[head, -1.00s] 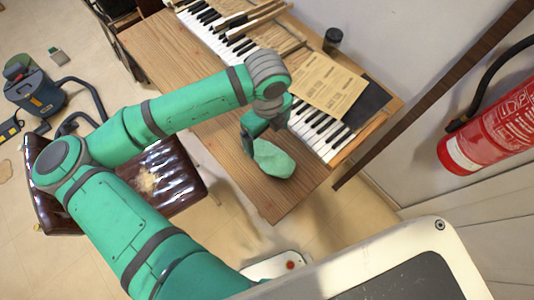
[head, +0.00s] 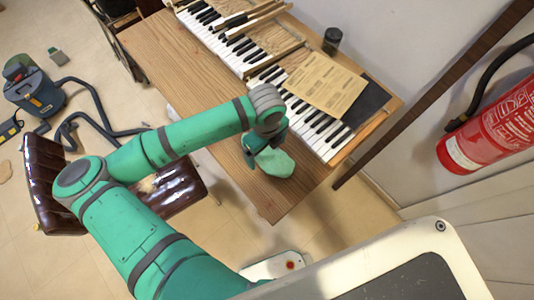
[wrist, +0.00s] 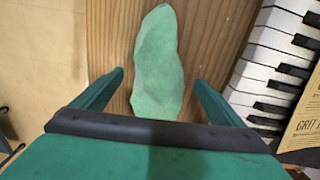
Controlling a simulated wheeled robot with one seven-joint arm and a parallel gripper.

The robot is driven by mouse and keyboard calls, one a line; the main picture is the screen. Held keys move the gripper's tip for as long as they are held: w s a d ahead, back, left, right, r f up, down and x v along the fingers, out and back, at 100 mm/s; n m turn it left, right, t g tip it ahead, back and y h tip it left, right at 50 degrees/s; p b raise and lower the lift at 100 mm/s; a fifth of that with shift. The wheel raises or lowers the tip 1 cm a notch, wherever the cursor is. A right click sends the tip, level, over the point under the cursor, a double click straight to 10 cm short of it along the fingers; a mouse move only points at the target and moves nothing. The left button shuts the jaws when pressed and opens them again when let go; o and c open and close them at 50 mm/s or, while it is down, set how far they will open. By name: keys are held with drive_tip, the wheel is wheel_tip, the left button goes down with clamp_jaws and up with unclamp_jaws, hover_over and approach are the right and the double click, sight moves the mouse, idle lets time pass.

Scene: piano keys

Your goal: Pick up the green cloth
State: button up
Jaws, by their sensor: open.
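The green cloth (head: 274,163) lies crumpled on the wooden table (head: 240,180) near its front right end. In the wrist view the cloth (wrist: 158,65) is a pale green, elongated lump between the lines of my two fingers, its near end close to the gripper body. My gripper (head: 253,160) is at the left side of the cloth in the head view. In the wrist view my gripper (wrist: 158,85) is open, with a finger on each side of the cloth's near end and wood visible between. Whether the fingertips touch the table is unclear.
Piano keys (head: 325,135) run along the table's back side, also seen in the wrist view (wrist: 268,65). A brown leather chair (head: 45,180) is left. A red fire extinguisher (head: 495,135) is right.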

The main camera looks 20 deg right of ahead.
sight(266, 150)
drive_tip(key=shift+c, duration=0.3)
drive_tip(key=c, duration=1)
drive_tip(key=shift+c, duration=0.2)
drive_tip(key=shift+r, duration=0.1)
drive_tip(key=shift+w+r, duration=0.1)
drive_tip(key=shift+r, duration=0.35)
wheel_tip(266, 150, up, 2)
drive_tip(key=shift+r, duration=0.1)
drive_tip(key=a+r, duration=0.2)
drive_tip(key=w+a+r, duration=0.1)
drive_tip(key=a+r, duration=0.1)
drive_tip(key=shift+r, duration=0.4)
drive_tip(key=w+a+r, duration=0.2)
drive_tip(key=a+r, duration=0.3)
drive_tip(key=a, duration=0.4)
drive_tip(key=shift+w+a, duration=0.2)
drive_tip(key=shift+a, duration=0.1)
